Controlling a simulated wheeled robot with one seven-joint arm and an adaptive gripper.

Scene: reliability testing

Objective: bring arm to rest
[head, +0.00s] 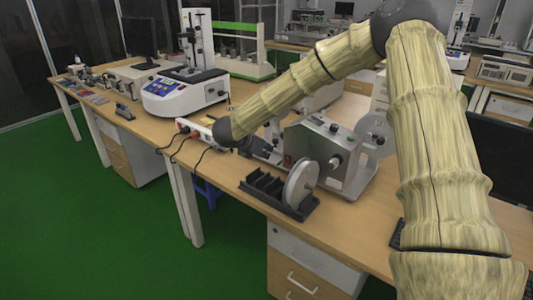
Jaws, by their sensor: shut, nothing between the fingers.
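My arm, covered in a wood-like tan sleeve, rises at the right of the head view, bends at a dark elbow near the top and reaches down to the left. It ends in a dark wrist joint over the front part of the wooden bench (232,179). My gripper's fingers cannot be made out beyond the wrist. The wrist is close to a white power strip (195,130) and left of a grey test machine (322,150). Whether it touches anything there cannot be told.
A black slotted rack with a metal disc (301,184) stands at the bench's front edge. A white instrument with a blue panel (183,93) stands further left, and a green frame (244,50) behind it. Green floor (110,220) lies open at the left.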

